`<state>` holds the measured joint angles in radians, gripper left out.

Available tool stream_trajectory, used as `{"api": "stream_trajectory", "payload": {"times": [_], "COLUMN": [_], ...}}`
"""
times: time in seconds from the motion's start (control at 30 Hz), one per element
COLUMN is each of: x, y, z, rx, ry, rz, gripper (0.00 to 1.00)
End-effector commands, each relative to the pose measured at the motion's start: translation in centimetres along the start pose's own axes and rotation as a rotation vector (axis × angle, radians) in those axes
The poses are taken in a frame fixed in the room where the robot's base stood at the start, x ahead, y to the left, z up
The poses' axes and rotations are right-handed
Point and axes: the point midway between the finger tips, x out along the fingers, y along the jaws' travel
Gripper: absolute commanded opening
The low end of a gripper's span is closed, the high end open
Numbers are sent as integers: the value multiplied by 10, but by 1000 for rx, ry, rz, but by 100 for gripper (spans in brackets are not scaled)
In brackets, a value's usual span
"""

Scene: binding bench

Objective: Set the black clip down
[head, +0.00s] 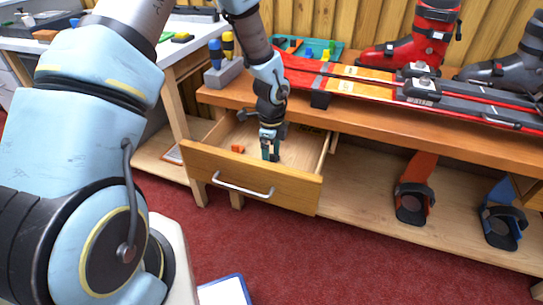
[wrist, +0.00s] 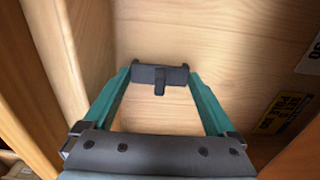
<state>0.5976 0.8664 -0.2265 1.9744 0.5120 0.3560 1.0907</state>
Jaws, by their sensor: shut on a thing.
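My gripper (head: 270,150) reaches down into the open wooden drawer (head: 252,190) under the bench. In the wrist view, the two teal fingers are shut on the small black clip (wrist: 160,77), which spans between the fingertips (wrist: 160,74). Pale wood of the drawer lies behind the clip. I cannot tell whether the clip touches the drawer floor. In the head view the clip is too small to make out at the fingertips.
A small orange piece (head: 238,149) lies in the drawer left of my gripper. Skis (head: 370,80), a red boot (head: 425,35) and a screwdriver holder (head: 222,70) are on the bench (head: 440,130) above. Yellow labels (wrist: 283,112) show on the wood at right in the wrist view.

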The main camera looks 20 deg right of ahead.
Motion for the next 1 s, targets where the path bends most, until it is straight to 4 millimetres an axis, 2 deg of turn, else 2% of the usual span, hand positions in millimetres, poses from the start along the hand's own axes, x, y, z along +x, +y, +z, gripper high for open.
{"api": "stream_trajectory", "payload": {"times": [0.1, 0.33, 0.47, 0.8, 1.0], "x": [0, -1, -12, -80, -111], "y": [0, 0, -1, -1, 0], "z": [0, 0, 0, 1, 0], "rx": [0, 0, -1, -2, -2], "ry": [0, 0, 1, 0, 0], "rz": [0, 0, -3, -3, -2], "gripper": [100, 100, 100, 100, 100]}}
